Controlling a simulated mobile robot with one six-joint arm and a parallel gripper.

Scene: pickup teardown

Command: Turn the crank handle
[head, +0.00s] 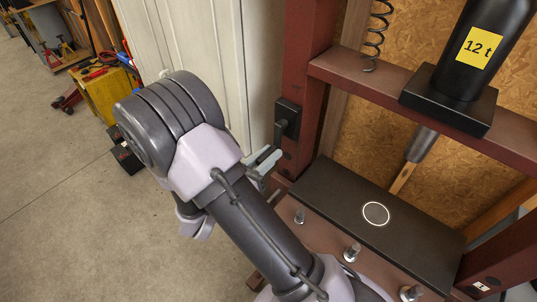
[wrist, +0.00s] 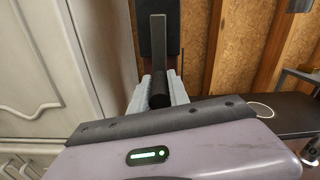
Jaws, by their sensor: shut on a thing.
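The crank handle (head: 281,128) is black and sits on a dark plate on the left red post of the press. In the wrist view its arm (wrist: 158,42) runs down the middle to a dark round grip (wrist: 160,96). My gripper (head: 268,158) is at the handle, beside the post. In the wrist view the pale fingers of my gripper (wrist: 161,88) lie on either side of the grip, shut on it. Part of the grip is hidden between the fingers, and my arm covers part of the head view.
The press has a dark bed plate (head: 370,216) with a white ring mark, and a black cylinder (head: 476,50) labelled 12 t above. A pale panelled door (head: 190,45) stands close at left. A yellow box (head: 104,92) is farther left. The concrete floor (head: 70,190) has free room.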

